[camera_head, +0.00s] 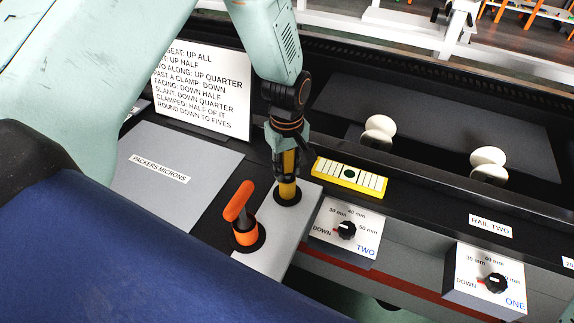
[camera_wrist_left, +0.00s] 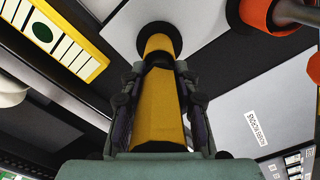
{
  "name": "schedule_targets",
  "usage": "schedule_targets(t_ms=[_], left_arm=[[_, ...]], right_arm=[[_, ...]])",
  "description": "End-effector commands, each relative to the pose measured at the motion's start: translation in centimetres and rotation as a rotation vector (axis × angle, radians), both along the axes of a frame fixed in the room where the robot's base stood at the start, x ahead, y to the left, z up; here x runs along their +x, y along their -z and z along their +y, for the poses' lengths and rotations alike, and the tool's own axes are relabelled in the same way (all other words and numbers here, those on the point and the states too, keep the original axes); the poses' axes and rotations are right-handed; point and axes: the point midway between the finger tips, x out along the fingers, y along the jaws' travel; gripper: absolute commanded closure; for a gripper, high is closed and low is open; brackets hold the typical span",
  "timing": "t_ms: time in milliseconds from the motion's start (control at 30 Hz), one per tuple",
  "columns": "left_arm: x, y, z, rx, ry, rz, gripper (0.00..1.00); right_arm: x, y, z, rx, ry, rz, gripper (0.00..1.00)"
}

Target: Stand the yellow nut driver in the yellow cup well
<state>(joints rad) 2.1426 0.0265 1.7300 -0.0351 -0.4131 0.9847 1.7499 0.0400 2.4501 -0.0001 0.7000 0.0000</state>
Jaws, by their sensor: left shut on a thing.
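The yellow nut driver (camera_head: 289,162) is upright between the fingers of my left gripper (camera_head: 289,172), which is shut on it. The yellow cup well (camera_head: 288,191) stands in a black ring on a light grey plate, directly below the driver. In the left wrist view, the driver (camera_wrist_left: 160,105) lines up with the yellow cup (camera_wrist_left: 159,44), with a dark band where they meet. I cannot tell how far the driver's lower end is inside the cup. The fingers partly hide the driver. My right gripper is not in view.
An orange-handled tool (camera_head: 239,201) stands in an orange cup (camera_head: 245,234) to the left on the same plate. A yellow-framed level (camera_head: 349,177) lies to the right. Dial boxes TWO (camera_head: 347,230) and ONE (camera_head: 490,281) stand nearby. A white sign (camera_head: 203,88) is behind.

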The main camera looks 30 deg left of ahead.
Motion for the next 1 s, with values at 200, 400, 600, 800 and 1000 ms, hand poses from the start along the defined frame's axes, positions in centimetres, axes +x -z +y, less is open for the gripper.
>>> schedule_targets(t_ms=[200, 400, 600, 800, 1000], left_arm=[[0.03, -0.04, 0.01, -0.001, 0.0, -0.001, 1.0], [0.01, 0.07, 0.0, 0.0, 0.0, 0.0, 1.0], [0.01, 0.26, 0.0, 0.0, 0.0, 0.0, 1.0], [0.01, 0.43, 0.0, 0.0, 0.0, 0.0, 1.0], [0.01, 0.6, 0.0, 0.0, 0.0, 0.0, 1.0]], right_arm=[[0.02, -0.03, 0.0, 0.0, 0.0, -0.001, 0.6], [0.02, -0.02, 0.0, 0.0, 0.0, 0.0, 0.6], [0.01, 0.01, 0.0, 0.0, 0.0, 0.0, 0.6], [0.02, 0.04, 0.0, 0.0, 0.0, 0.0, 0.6], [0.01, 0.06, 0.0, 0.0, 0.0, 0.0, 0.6]])
